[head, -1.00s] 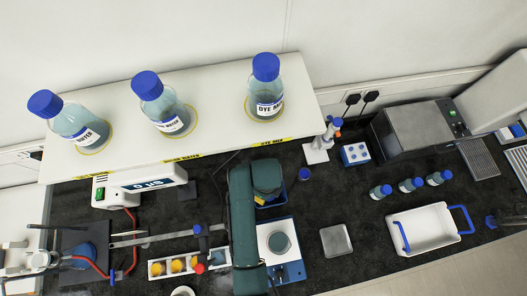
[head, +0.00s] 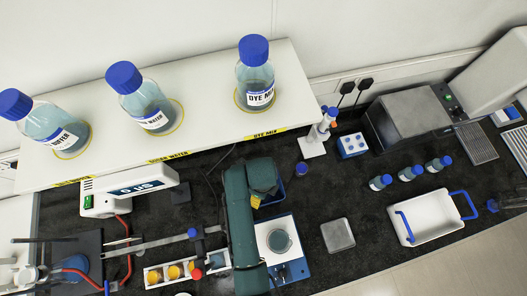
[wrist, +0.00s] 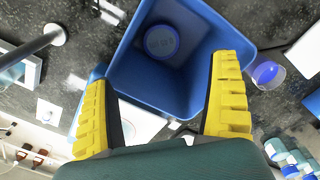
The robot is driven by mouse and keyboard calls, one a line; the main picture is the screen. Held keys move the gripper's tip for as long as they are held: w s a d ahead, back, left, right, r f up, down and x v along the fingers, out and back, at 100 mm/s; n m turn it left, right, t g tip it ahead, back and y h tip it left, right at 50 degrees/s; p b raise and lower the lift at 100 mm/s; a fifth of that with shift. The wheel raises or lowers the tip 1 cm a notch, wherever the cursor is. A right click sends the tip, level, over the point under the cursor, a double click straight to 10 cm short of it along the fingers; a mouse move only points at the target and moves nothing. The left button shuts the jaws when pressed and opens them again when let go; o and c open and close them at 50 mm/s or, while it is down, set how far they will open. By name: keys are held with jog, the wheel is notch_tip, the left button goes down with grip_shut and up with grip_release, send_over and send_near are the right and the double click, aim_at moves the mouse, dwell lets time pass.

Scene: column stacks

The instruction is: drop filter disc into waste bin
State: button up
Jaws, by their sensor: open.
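The waste bin is a blue, square, open-topped container (wrist: 190,95), seen from above in the wrist view. In the head view its blue rim (head: 279,197) shows only partly beside my arm. A round blue-rimmed disc (wrist: 161,41), which looks like the filter disc, lies inside the bin near its far wall. My gripper (wrist: 163,72) is open and empty, its yellow fingers spread over the bin's near side, apart from the disc. In the head view my gripper (head: 257,201) is mostly hidden by my arm.
A small blue-capped container (wrist: 268,74) stands just outside the bin. A blue-and-white device (head: 280,245) stands in front. The shelf (head: 205,125) with three bottles overhangs the back of the bench. A white tray (head: 432,232) with blue handles stands right; dark bench is clear around the grey plate (head: 338,235).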

notch_tip(320, 180, up, 12)
dwell(0.3)
dwell(0.5)
